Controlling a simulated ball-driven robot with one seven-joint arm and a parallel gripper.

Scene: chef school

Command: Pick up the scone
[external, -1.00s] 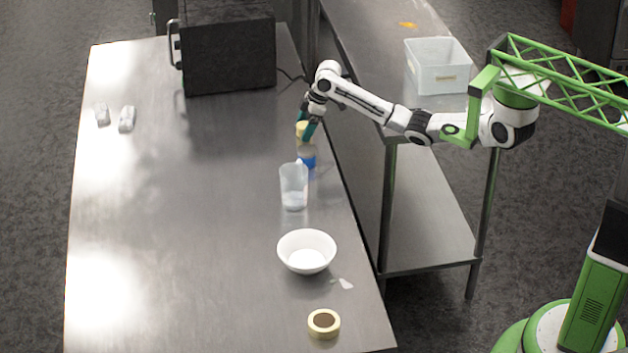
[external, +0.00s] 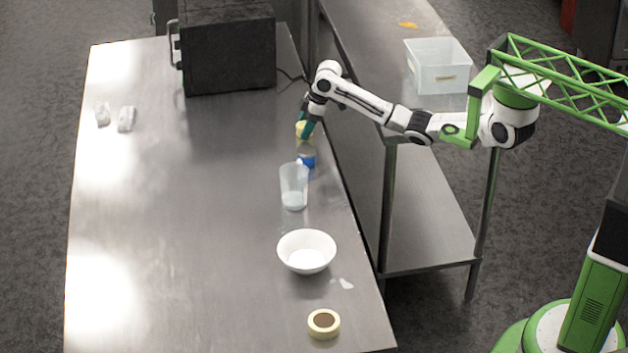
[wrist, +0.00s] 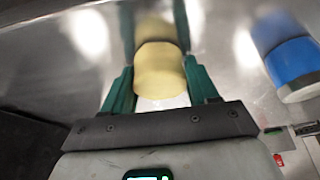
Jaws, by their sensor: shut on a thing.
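The scone, a pale yellow round piece (wrist: 160,72), sits between the two green fingers of my gripper (wrist: 161,88) in the wrist view. My gripper is shut on it. In the external view my gripper (external: 307,124) is low over the far right part of the steel table, and the scone (external: 301,130) shows partly behind a finger. The picture does not clearly show whether the scone touches the table.
A blue-lidded item (external: 308,161) stands close by and also shows in the wrist view (wrist: 292,66). A clear jug (external: 294,187), a white bowl (external: 306,263) and a tape roll (external: 324,323) line the table's right side. A black oven (external: 229,50) stands at the back. The table's middle is clear.

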